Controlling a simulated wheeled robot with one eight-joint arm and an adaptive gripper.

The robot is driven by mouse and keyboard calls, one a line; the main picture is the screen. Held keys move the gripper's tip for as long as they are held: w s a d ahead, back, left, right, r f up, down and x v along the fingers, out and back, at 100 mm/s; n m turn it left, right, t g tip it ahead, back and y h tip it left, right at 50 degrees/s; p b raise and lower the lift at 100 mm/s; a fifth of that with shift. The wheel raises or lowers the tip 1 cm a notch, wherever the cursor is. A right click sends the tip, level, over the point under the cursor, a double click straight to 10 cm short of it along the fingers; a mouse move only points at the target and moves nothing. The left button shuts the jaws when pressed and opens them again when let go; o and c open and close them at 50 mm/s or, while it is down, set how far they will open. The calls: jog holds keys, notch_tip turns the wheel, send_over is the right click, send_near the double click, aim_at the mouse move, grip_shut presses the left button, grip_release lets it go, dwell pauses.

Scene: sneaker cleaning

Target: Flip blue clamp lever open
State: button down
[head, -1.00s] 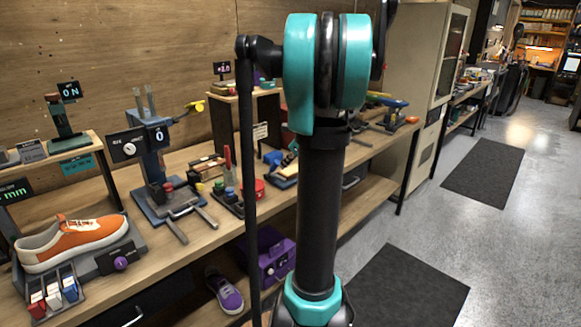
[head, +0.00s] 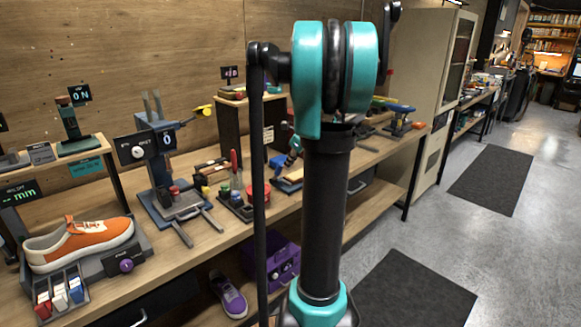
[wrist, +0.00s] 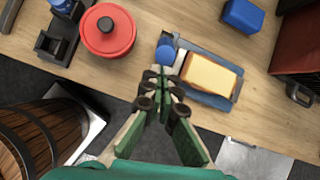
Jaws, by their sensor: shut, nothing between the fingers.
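My gripper (wrist: 161,78) is shut and empty in the wrist view, its tips pointing down at the bench. A round blue end (wrist: 167,53), likely the clamp lever, is just past the tips; I cannot tell whether they touch it. It stands at the left corner of a blue-grey holder (wrist: 222,57) that bears a yellow-tan block (wrist: 211,74). The lever's stem and hinge are hidden or too small to make out. In the head view the holder (head: 283,182) is beside my arm, which hides part of that area.
A round red pot (wrist: 108,32) and a dark rack (wrist: 57,38) stand to the left in the wrist view. A blue block (wrist: 242,16) lies beyond the holder. A wooden barrel (wrist: 38,135) is below left. An orange sneaker (head: 80,243) is at the bench's left.

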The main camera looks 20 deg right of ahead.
jog(key=w+r+g, duration=0.1)
jog(key=w, duration=0.1)
jog(key=w+a+r+g+h, duration=0.1)
jog(key=g, duration=0.1)
jog(key=w+a+g, duration=0.1)
jog(key=w, duration=0.1)
jog(key=shift+w+r+g+h, duration=0.3)
jog(key=shift+r, duration=0.1)
jog(key=w+a, duration=0.2)
jog(key=w, duration=0.4)
jog(key=shift+w+a, duration=0.25)
jog(key=shift+w, duration=0.05)
jog(key=shift+f, duration=0.1)
